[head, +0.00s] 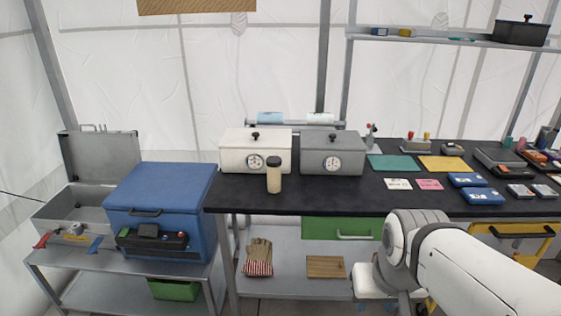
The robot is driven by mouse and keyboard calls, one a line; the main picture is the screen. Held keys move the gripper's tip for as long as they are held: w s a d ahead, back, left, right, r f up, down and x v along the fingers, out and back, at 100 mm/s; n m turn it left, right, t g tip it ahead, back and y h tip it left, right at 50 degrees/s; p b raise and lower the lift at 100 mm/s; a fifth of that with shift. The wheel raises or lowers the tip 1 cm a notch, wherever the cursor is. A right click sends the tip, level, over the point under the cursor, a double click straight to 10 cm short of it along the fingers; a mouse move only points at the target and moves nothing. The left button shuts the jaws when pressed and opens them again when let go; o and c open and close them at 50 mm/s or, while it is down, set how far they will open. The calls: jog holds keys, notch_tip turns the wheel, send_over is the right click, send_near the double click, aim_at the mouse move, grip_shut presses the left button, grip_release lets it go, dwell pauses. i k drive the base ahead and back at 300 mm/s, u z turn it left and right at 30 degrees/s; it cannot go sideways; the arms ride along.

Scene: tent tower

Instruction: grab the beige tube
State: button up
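The beige tube (274,180) stands upright on the black worktop (330,196), near its front edge at the left. It has a dark cap and stands in front of the white box with a dial (238,155). My arm comes in from the lower right, and its white links stand in front of the worktop's front edge. My gripper's fingers are not clearly visible. The lower end of the arm runs out of the bottom of the picture. Nothing covers the beige tube.
A grey box with a dial (345,160) stands right of the tube. A blue cooler (165,190) and an open grey case (75,208) stand on a lower bench at left. Mats, cards and blue packs (483,196) lie at right. The worktop's front middle is clear.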

aim_at(273, 174)
jog(key=u, duration=0.3)
jog(key=i, duration=1.5)
jog(key=u, duration=0.35)
